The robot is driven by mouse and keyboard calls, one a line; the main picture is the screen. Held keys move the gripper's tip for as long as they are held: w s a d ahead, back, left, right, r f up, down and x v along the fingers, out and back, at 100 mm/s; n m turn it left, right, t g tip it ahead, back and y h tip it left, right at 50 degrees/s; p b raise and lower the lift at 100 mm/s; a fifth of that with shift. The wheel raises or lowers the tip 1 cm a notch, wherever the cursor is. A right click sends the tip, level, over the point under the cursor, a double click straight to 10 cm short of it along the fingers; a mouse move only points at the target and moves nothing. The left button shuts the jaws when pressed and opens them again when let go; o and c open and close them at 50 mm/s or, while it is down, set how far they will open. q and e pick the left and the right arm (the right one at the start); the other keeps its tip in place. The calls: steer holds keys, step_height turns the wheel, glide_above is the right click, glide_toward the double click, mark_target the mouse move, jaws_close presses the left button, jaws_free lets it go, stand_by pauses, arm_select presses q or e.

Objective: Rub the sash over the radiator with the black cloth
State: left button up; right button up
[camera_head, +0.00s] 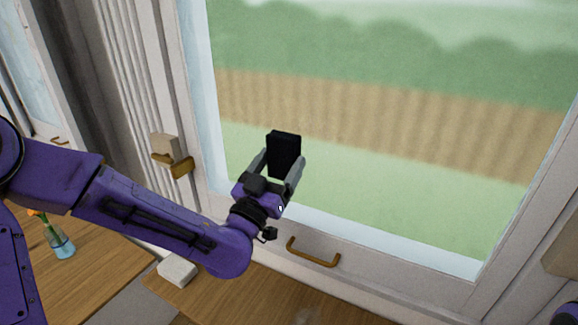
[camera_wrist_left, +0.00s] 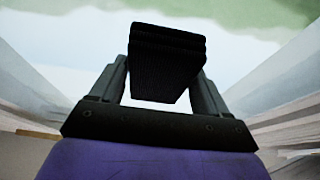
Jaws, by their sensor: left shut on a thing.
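The black cloth (camera_head: 284,152) is a folded dark block held between the fingers of my left gripper (camera_head: 276,172). In the left wrist view the cloth (camera_wrist_left: 166,62) shows as stacked dark layers between the two fingers of the gripper (camera_wrist_left: 163,85). The sash (camera_head: 205,100) is a white frame around a large pane, with a brass handle (camera_head: 313,254) on its bottom rail. The cloth appears in front of the lower left part of the pane. I cannot tell whether it touches the glass. No radiator can be made out. My right gripper is not in view.
A wooden surface (camera_head: 240,300) lies below the window, with a white block (camera_head: 177,270) on it. A glass vase (camera_head: 60,243) with an orange flower stands on a wooden top at the lower left. A brass latch (camera_head: 173,163) sticks out from the frame left of the pane.

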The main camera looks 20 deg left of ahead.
arm_select(q)
steer(key=shift+w+a+p, duration=0.2)
steer(key=shift+a, duration=2.15)
steer(key=shift+w+a+p, duration=0.15)
steer(key=shift+a, duration=2.2)
steer(key=shift+d, duration=0.1)
steer(key=shift+s, duration=0.1)
steer(key=shift+s+p, duration=0.3)
steer(key=shift+p, duration=0.05)
steer(key=p, duration=0.2)
glide_toward(251, 143)
step_height(251, 143, up, 3)
steer(key=shift+s+f, duration=0.15)
steer(key=shift+f, duration=0.05)
